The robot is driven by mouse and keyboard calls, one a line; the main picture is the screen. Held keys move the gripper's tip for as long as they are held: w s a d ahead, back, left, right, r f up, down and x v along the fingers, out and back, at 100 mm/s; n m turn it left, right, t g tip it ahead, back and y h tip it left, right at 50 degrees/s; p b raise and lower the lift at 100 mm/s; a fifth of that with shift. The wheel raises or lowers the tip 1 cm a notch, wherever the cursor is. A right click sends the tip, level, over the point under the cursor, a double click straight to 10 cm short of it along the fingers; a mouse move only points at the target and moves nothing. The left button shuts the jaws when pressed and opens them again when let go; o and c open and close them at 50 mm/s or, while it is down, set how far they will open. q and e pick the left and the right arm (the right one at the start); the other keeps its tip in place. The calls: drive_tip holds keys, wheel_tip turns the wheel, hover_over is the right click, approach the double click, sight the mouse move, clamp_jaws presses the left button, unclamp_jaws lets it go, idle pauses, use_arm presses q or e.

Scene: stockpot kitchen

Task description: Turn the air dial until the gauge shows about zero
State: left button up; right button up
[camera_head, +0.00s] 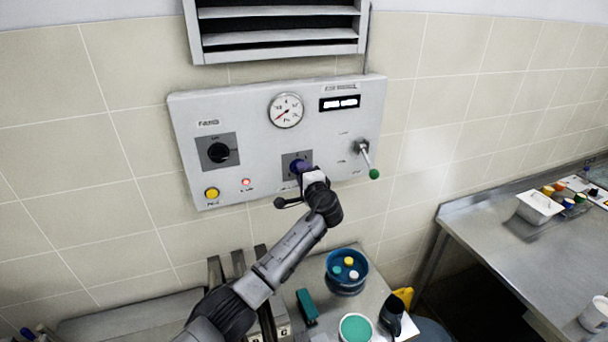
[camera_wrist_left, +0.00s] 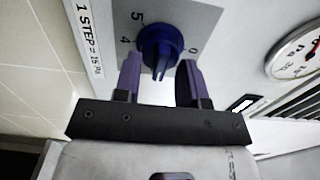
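The blue air dial (camera_wrist_left: 162,48) sits on a grey plate (camera_wrist_left: 212,20) with the numbers 5, 4 and 0 around it. A label (camera_wrist_left: 90,38) beside it reads "1 STEP = 15 Pa". My left gripper (camera_wrist_left: 161,76) has its two purple fingers apart, with the dial between and just beyond their tips; I cannot tell whether they touch it. In the head view my left gripper (camera_head: 303,170) covers most of the dial. The round gauge (camera_head: 286,110) is above; its red needle points to the lower left, and its numbers are too small to read. My right gripper is not in view.
The wall panel (camera_head: 240,125) also carries a black knob (camera_head: 219,153), a yellow button (camera_head: 211,193), a lit red lamp (camera_head: 246,182), a display (camera_head: 340,103) and a green-tipped lever (camera_head: 368,160). Below are a blue pot (camera_head: 346,284) and a teal-topped container (camera_head: 356,328).

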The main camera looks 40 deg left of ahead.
use_arm(q)
drive_tip(key=b+v, duration=0.3)
drive_tip(key=v, duration=1)
drive_tip(key=shift+s+d, duration=0.2)
drive_tip(key=shift+d, duration=0.15)
drive_tip(key=shift+n, duration=0.3)
